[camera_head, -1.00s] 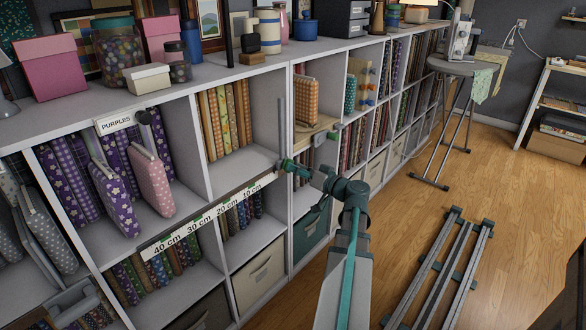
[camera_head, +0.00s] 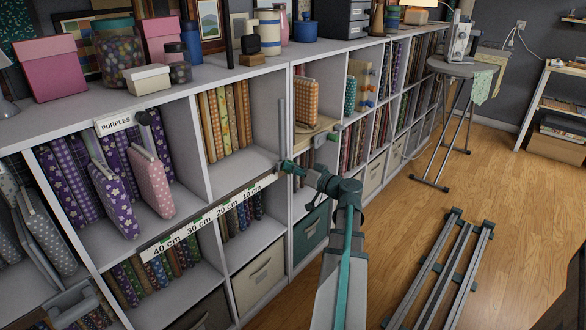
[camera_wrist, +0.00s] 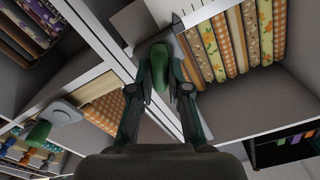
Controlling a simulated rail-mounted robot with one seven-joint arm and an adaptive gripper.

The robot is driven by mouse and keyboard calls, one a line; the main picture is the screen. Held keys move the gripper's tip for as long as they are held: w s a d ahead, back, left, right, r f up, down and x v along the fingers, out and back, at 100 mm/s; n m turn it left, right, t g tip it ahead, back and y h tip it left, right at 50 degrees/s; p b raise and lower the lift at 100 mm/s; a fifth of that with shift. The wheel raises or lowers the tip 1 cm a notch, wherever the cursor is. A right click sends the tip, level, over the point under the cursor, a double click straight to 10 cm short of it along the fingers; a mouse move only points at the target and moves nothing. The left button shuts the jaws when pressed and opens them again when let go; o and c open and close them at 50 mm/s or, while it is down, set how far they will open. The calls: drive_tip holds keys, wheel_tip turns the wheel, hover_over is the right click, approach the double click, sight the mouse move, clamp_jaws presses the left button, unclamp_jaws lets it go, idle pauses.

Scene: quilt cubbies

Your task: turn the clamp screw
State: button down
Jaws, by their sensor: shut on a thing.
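The clamp screw's green handle (camera_wrist: 158,66) sits between my fingertips in the wrist view, with pale metal of the clamp just behind it. My gripper (camera_wrist: 160,82) is shut on this handle, one finger on each side. In the head view my gripper (camera_head: 287,168) is at the front edge of the cubbies, by the upright between two bays. It largely hides the handle there. A grey upright bar (camera_head: 282,112) rises just above my gripper. The screw's thread and far end cannot be made out.
A second green handle (camera_wrist: 38,133) is beside a wooden board with an orange checked quilt (camera_head: 305,102). A centimetre strip (camera_head: 210,215) runs along the shelf edge left of my gripper. Metal rails (camera_head: 440,270) lie on the floor at right; open floor surrounds them.

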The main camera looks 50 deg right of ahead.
drive_tip(key=shift+m, duration=0.4)
drive_tip(key=m+p, duration=0.5)
drive_tip(key=m, duration=0.6)
drive_tip(key=shift+d+f, duration=0.1)
drive_tip(key=shift+f, duration=0.05)
drive_tip(key=shift+m+p, duration=0.3)
drive_tip(key=shift+m, duration=0.1)
drive_tip(key=c, duration=1.1)
unclamp_jaws()
drive_tip(key=shift+s, duration=0.1)
